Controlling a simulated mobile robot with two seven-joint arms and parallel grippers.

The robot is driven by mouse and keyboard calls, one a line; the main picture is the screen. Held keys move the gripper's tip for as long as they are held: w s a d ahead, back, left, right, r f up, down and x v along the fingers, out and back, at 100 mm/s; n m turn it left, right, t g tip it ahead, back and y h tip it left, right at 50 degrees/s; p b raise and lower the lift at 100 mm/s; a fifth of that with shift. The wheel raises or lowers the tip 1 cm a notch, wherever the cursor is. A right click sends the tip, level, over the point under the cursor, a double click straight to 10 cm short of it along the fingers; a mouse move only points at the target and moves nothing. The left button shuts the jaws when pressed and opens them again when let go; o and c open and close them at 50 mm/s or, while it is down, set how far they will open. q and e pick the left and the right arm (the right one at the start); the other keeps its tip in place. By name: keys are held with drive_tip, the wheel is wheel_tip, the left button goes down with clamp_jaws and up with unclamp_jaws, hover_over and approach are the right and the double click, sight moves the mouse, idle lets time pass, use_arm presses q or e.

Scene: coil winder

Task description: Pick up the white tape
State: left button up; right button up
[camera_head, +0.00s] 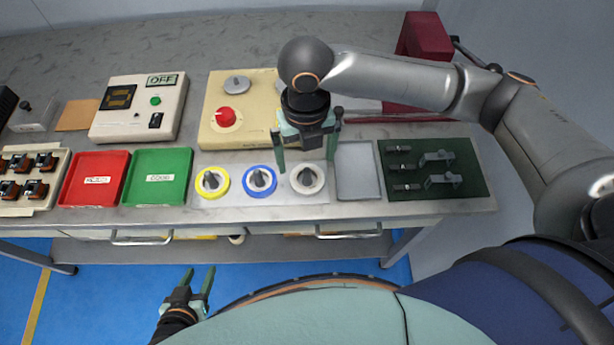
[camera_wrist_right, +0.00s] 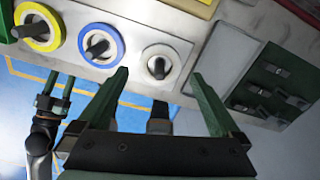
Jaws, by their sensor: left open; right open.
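The white tape (camera_head: 316,178) is a ring around a dark peg, the rightmost of three tape rolls on a pale plate at the table's front. It also shows in the right wrist view (camera_wrist_right: 173,70). My right gripper (camera_head: 308,165) is open and empty above the white tape, with its fingers pointing down on either side of it in the head view. In the right wrist view its fingertips (camera_wrist_right: 160,72) frame the tape, apart from it. My left gripper (camera_head: 199,278) is open and empty, low in front of the table over the blue floor.
A blue tape (camera_head: 247,184) and a yellow tape (camera_head: 202,189) sit left of the white one. An empty grey tray (camera_head: 358,172) and a dark green fixture board (camera_head: 470,180) lie to the right. A beige box with a red knob (camera_head: 226,117) stands behind. Green (camera_head: 182,194) and red trays (camera_head: 71,198) are left.

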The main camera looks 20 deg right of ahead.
sight(307, 169)
drive_tip(key=f, duration=0.5)
drive_tip(key=shift+s+f, duration=0.15)
drive_tip(key=shift+s, duration=0.15)
drive_tip(key=c, duration=1.1)
